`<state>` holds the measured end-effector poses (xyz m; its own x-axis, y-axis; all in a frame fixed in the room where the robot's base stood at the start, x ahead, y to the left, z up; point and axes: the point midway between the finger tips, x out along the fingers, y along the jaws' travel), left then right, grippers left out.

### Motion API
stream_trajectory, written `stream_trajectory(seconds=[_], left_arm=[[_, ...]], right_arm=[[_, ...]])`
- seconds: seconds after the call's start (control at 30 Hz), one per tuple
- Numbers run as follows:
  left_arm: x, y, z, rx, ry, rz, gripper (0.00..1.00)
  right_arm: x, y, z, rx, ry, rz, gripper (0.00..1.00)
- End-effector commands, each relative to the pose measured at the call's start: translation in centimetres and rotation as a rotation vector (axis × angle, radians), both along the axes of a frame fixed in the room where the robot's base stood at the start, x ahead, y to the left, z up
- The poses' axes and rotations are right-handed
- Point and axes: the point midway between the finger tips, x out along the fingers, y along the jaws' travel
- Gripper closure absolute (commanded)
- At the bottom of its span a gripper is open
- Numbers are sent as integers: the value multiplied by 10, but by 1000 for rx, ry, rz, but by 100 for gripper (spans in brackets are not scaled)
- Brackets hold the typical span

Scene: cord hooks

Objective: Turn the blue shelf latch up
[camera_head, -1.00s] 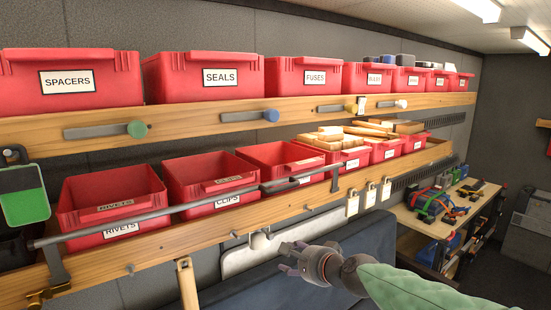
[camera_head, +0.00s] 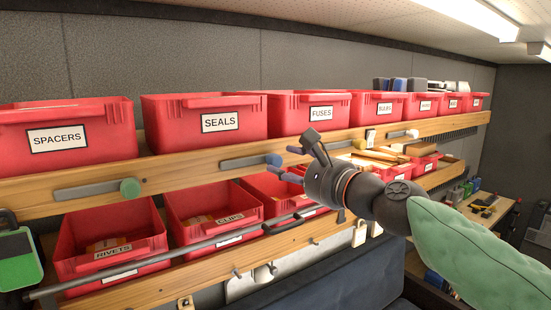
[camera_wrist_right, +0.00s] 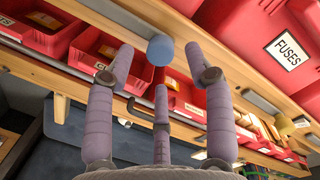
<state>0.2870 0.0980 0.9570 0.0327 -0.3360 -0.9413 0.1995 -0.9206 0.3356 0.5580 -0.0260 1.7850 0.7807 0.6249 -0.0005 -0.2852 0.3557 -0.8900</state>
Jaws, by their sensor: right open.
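The blue latch is a grey bar (camera_head: 243,163) with a round blue knob (camera_head: 273,160) at its right end. It lies about level on the front of the upper wooden shelf, below the SEALS bin. My right gripper (camera_head: 292,164) is open, with its fingertips close to the blue knob from the right. In the right wrist view the blue knob (camera_wrist_right: 160,50) sits between and just beyond the spread fingers (camera_wrist_right: 158,75). I cannot tell whether any finger touches it. My left gripper is not in view.
A latch with a green knob (camera_head: 130,188) is to the left on the same shelf board. Red bins, such as the SEALS bin (camera_head: 205,105), line the upper shelf. A grey rail (camera_head: 170,262) runs before the lower bins.

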Motion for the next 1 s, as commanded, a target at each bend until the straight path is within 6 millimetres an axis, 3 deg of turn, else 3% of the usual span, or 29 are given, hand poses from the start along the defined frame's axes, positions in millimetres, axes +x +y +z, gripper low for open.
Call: stream_trajectory(seconds=[0.3, 0.7, 0.77, 0.9, 1.0], left_arm=[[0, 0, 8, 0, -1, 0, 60], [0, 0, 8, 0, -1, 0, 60], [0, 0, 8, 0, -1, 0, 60], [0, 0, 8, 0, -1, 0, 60], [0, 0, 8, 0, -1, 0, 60]], right_arm=[[33, 26, 1, -1, -1, 0, 47], [38, 30, 0, 0, -1, 0, 47], [38, 30, 0, 0, -1, 0, 61], [38, 30, 0, -1, -1, 0, 100], [38, 30, 0, 0, -1, 0, 100]])
